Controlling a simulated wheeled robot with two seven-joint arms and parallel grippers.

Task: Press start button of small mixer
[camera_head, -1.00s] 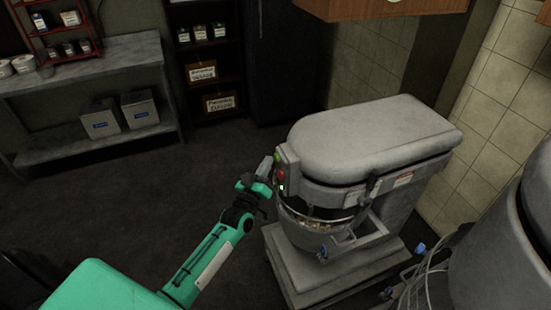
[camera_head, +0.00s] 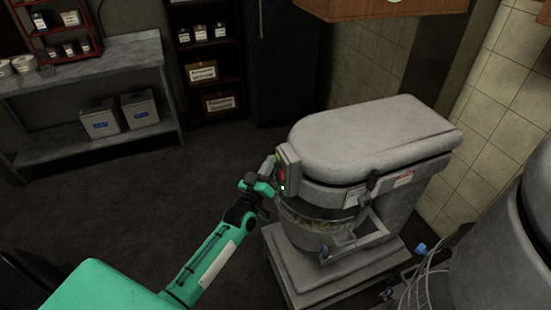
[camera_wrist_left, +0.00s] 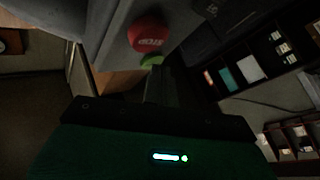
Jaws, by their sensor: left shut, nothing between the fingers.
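The small mixer (camera_head: 370,140) is a grey machine with a rounded top and a bowl (camera_head: 318,222) under its head. Its control panel (camera_head: 289,165) faces left, with a green button (camera_head: 278,157) above a red button (camera_head: 282,175). The left wrist view shows the red button marked STOP (camera_wrist_left: 148,35) and part of the green button (camera_wrist_left: 151,61) beside it. My left gripper (camera_head: 267,168) is shut and empty, its tips at the panel by the green button. The fingers partly hide the green button; I cannot tell whether they touch it. My right gripper is out of view.
A shelf table (camera_head: 90,70) with boxes stands at the back left, and a dark shelf (camera_head: 210,60) behind. The floor left of the mixer is clear.

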